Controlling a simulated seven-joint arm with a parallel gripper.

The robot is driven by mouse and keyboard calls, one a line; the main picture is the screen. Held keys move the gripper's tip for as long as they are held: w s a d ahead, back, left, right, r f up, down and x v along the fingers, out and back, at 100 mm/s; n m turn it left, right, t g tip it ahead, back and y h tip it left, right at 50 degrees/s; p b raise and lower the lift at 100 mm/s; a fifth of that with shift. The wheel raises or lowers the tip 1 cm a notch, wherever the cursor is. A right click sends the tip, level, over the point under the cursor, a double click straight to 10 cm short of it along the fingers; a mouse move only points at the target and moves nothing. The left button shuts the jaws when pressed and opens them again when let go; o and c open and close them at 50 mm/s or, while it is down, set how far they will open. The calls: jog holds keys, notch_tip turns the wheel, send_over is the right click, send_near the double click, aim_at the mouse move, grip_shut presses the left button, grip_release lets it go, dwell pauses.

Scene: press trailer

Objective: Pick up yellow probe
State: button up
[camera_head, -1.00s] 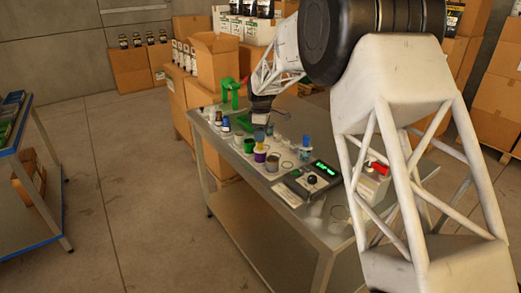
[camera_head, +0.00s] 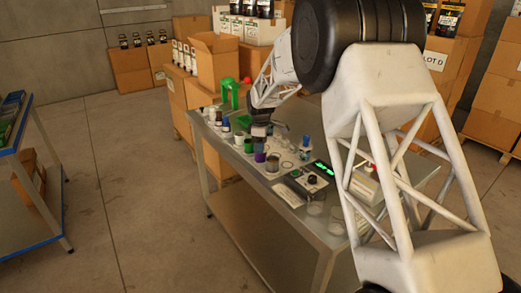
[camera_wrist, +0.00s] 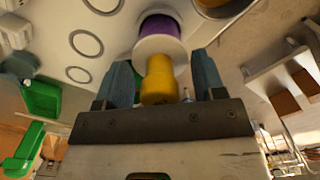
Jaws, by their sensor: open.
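The yellow probe (camera_wrist: 160,82) shows in the wrist view with its blunt end toward me. Its far end meets a white collar (camera_wrist: 160,46), with a purple part (camera_wrist: 160,26) beyond. My gripper (camera_wrist: 161,62) is open, with one blue-grey finger on each side of the probe and gaps visible between. In the head view my gripper (camera_head: 260,138) is low over the bench, right above the purple part (camera_head: 260,157). The probe itself is hidden there by the gripper.
The metal bench (camera_head: 232,163) holds several small cups and bottles close around the gripper. A device with a green display (camera_head: 322,169) stands to the right. A green stand (camera_head: 230,95) is at the back left. Cardboard boxes are stacked behind the bench.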

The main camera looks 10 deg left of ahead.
jog(key=shift+c, duration=0.3)
jog(key=c, duration=1)
jog(key=shift+o, duration=0.2)
jog(key=shift+r, duration=0.15)
jog(key=shift+r, duration=4.9)
jog(key=shift+w, duration=0.1)
jog(key=w+f, duration=0.3)
jog(key=w, duration=2)
jog(key=shift+a, duration=0.1)
